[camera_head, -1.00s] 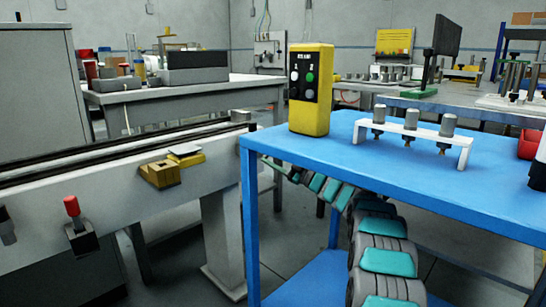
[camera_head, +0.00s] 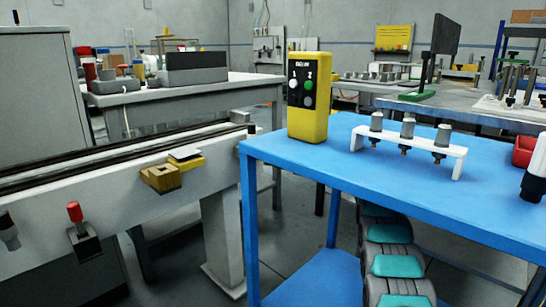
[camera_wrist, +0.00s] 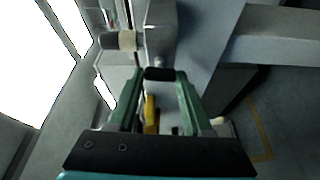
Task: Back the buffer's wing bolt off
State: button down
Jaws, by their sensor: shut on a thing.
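My gripper (camera_wrist: 160,78) shows in the wrist view, with two green fingers reaching up the picture. A small dark bar (camera_wrist: 160,74) lies between the fingertips, and the fingers are shut on it. It looks to be the wing bolt, but its shape is mostly hidden. A pale machine part stands just beyond the tips. A grey cylinder with a cream band (camera_wrist: 122,40) is to the upper left of the tips. The buffer itself I cannot pick out surely. In the head view my gripper is out of sight; only my teal and grey arm shows, beneath the blue table.
The blue table (camera_head: 300,160) carries a yellow button box (camera_head: 308,98) and a white rack (camera_head: 458,168) with three grey cylinders. A pale conveyor frame (camera_head: 130,195) with a yellow bracket (camera_head: 160,178) and a red-knobbed lever (camera_head: 75,213) stands at left.

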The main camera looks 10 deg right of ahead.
jog(key=shift+n+g, duration=0.3)
jog(key=shift+n, duration=0.1)
jog(key=shift+a, duration=0.1)
jog(key=shift+c, duration=1.6)
grip_release()
jog(key=s+r+b, duration=0.2)
jog(key=s+b, duration=0.3)
jog(key=s, duration=0.3)
jog(key=s+r+b, duration=0.3)
jog(key=s+b, duration=0.2)
jog(key=s, duration=0.3)
